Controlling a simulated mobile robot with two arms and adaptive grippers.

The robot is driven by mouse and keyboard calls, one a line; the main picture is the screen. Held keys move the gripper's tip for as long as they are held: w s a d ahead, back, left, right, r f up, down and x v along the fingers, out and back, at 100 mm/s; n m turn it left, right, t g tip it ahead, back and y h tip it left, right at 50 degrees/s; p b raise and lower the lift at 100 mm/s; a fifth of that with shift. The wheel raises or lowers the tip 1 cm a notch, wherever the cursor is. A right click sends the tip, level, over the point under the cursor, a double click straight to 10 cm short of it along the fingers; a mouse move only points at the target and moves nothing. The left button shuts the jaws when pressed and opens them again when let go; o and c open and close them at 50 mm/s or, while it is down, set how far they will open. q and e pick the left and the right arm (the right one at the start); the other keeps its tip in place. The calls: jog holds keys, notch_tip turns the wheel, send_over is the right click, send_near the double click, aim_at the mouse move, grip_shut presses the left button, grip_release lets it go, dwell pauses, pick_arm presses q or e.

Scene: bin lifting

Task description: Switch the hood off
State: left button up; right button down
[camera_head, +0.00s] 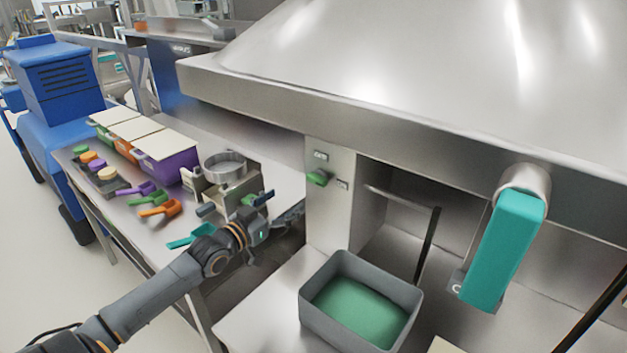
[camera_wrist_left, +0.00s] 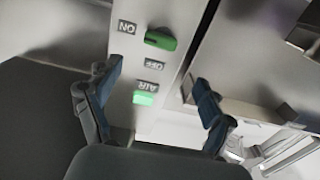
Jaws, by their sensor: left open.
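The green hood switch (camera_head: 318,178) is on the front of the steel post under the hood (camera_head: 400,120). In the left wrist view the switch (camera_wrist_left: 160,40) lies beside the ON label (camera_wrist_left: 127,27), with the OFF label (camera_wrist_left: 153,64) below it. I cannot tell for sure which label it is set to. A small green light (camera_wrist_left: 145,98) glows by the AIR label. My left gripper (camera_head: 282,207) is open and empty, in front of the post, lower and left of the switch. Its fingers (camera_wrist_left: 157,75) frame the label area in the left wrist view. My right gripper is not in view.
A grey bin with green contents (camera_head: 306,308) stands on the counter right of my left arm. The left table holds a steel pot (camera_head: 224,167), coloured scoops (camera_head: 160,208) and lidded boxes (camera_head: 170,163).

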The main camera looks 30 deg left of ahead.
aim_at(314, 181)
pick_arm(q)
jog(key=w, duration=0.4)
jog(key=w+p, duration=0.1)
jog(key=w, duration=0.2)
jog(key=w+d, duration=0.1)
jog(key=w, duration=0.3)
jog(key=shift+w+f, duration=0.1)
jog(key=shift+w, duration=0.25)
jog(key=shift+c, duration=0.2)
jog(key=c, duration=1.1)
